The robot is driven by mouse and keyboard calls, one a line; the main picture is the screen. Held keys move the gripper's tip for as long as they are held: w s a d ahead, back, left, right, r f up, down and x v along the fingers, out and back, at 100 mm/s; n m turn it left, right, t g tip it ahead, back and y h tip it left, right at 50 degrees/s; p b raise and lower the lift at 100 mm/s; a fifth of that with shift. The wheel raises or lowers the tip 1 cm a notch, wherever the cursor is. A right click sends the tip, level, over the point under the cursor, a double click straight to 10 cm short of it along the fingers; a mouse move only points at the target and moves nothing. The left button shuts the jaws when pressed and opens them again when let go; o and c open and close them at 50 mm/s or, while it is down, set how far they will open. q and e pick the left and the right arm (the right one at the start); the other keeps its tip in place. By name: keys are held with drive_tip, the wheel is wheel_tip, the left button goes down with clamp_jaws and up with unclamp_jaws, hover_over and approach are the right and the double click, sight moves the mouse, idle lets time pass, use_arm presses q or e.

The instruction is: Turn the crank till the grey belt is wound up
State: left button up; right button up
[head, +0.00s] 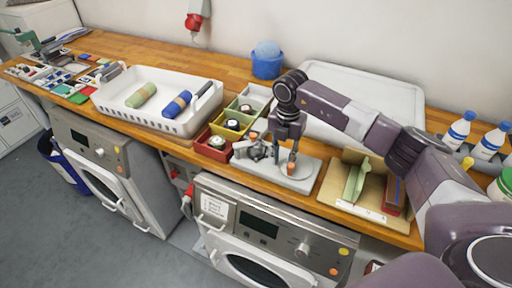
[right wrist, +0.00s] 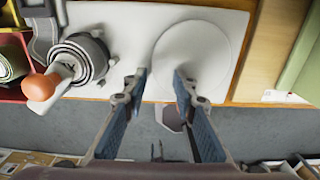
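The winder stands on a pale grey base plate (head: 303,182) at the front of the bench. Its crank has an orange knob (right wrist: 40,87), left of the right gripper in the right wrist view. A round pale disc (right wrist: 196,52) on the plate looks bare. My right gripper (right wrist: 154,72) is open and empty, pointing down over the disc side of the plate, apart from the knob. My left gripper is not in view.
Red, yellow and green boxes (head: 231,122) with rolled belts stand just left of the winder. A white basket (head: 120,105) with two rolls is further left. A cardboard tray (head: 340,204) lies right; a large white tray (head: 400,92) and blue bucket (head: 267,66) stand behind.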

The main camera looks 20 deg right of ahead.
drive_tip(key=shift+o, duration=0.3)
drive_tip(key=shift+r, duration=0.1)
wheel_tip(320, 180, up, 8)
drive_tip(key=p, duration=0.5)
idle(0.4)
